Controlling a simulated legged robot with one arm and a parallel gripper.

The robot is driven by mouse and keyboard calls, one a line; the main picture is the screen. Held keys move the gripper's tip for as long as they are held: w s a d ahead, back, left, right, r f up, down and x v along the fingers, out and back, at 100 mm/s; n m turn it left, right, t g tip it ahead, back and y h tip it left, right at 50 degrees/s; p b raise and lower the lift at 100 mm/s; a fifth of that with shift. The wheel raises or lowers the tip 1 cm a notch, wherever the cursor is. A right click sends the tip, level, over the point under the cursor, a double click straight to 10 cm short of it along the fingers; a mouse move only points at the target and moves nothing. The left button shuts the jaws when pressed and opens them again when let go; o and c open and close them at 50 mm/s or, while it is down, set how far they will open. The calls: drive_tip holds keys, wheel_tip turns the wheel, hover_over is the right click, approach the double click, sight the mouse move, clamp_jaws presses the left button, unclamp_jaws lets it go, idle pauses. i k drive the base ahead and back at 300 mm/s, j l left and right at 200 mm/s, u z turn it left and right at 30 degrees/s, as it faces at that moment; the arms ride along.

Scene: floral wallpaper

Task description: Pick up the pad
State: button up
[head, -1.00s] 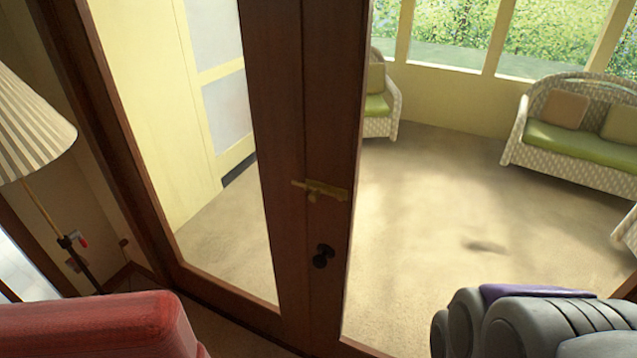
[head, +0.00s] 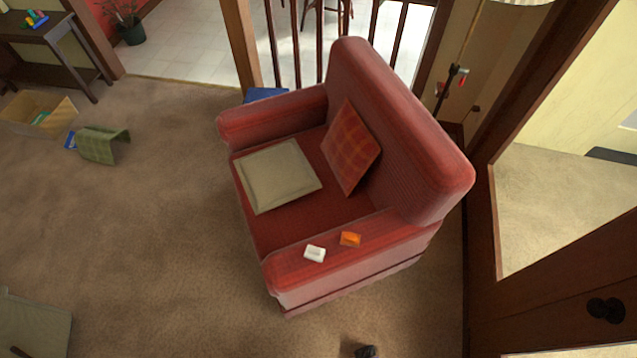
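A flat beige square cushion (head: 278,175), the most pad-like thing in view, lies on the seat of a red armchair (head: 400,125). A red-orange plaid cushion (head: 352,147) leans against the chair's backrest beside it. I cannot tell for certain which thing the task calls the pad. A small white item (head: 315,254) and a small orange item (head: 350,239) lie on the chair's near armrest. My gripper does not clearly show.
A cardboard box (head: 38,112) and a green folded-looking object (head: 103,145) stand on the carpet at left. A dark side table (head: 45,40) is at upper left. A small dark thing (head: 366,352) shows at the bottom edge. Carpet left of the chair is mostly clear.

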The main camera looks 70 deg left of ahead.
sight(313, 253)
drive_tip(key=u, duration=2.7)
drive_tip(key=z, duration=3.25)
drive_tip(key=u, duration=3.25)
